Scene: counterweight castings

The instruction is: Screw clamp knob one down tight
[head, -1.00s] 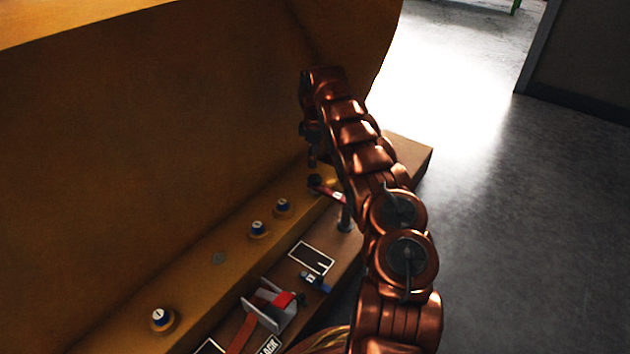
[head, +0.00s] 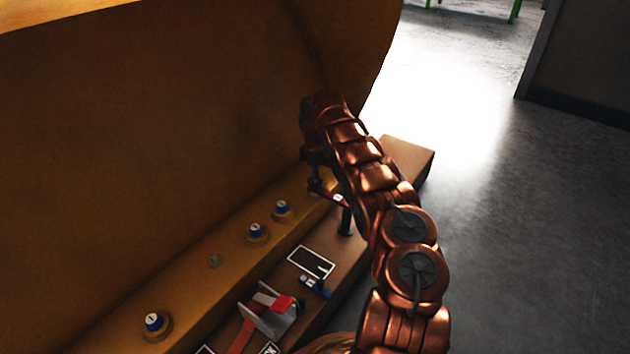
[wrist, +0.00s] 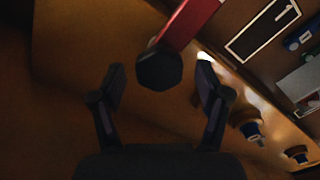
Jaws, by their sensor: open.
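A dark, many-sided clamp knob (wrist: 158,68) sits at the end of a red clamp bar (wrist: 187,24) in the wrist view. My gripper (wrist: 160,78) is open, with one finger on each side of the knob and a visible gap to both. Nothing is held. In the head view the red bar (head: 331,195) reaches left from a dark post (head: 346,220), over the brown ledge. My gripper (head: 313,167) is above its left end there. The knob is mostly hidden in that view, and I see no number on it.
Several blue-topped fittings (head: 256,231) stand along the yellow ledge (head: 200,275), beside a large yellow casting wall (head: 140,150). A grey bracket with a red strap (head: 270,312), a small blue part (head: 315,287) and a black-framed panel (head: 311,262) lie nearer. Open floor (head: 530,230) is on the right.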

